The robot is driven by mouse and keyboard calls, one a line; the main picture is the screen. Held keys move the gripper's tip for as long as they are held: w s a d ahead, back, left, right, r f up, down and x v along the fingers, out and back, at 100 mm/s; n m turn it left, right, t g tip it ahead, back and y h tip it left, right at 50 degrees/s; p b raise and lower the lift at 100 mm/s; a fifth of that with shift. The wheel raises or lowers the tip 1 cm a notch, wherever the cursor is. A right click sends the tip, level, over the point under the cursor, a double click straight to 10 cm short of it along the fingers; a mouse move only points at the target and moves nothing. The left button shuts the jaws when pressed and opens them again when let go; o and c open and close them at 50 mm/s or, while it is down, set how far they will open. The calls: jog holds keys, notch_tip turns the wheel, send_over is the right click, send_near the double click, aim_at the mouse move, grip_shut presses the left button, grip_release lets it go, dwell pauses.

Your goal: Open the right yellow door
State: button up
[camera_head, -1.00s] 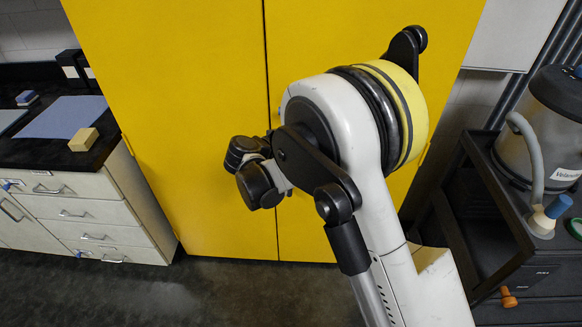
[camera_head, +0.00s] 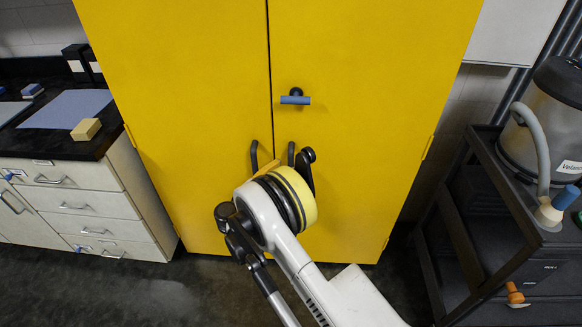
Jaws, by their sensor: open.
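The yellow cabinet's right door (camera_head: 370,110) is shut, its left edge meeting the left door (camera_head: 175,90) at a dark vertical seam. A blue bar handle (camera_head: 295,98) on a dark mount sits on the right door near this seam. My gripper (camera_head: 272,156) shows as two dark, spread fingers in front of the seam, below and slightly left of the handle. It appears open and empty, apart from the handle. My white arm with its yellow-and-black joint hides the gripper's base and part of the lower doors. Finger contact with the doors cannot be told.
A dark-topped counter (camera_head: 60,143) with white drawers stands at the left, bearing a blue sheet (camera_head: 70,108) and a tan block (camera_head: 86,129). A black cart (camera_head: 495,200) with a grey canister (camera_head: 560,105) stands at the right. Some floor (camera_head: 150,290) is clear in front.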

jog(key=x, duration=0.3)
jog(key=shift+w+d+b, duration=0.2)
jog(key=shift+w+b, duration=0.1)
jog(key=shift+b, duration=0.1)
grip_shut()
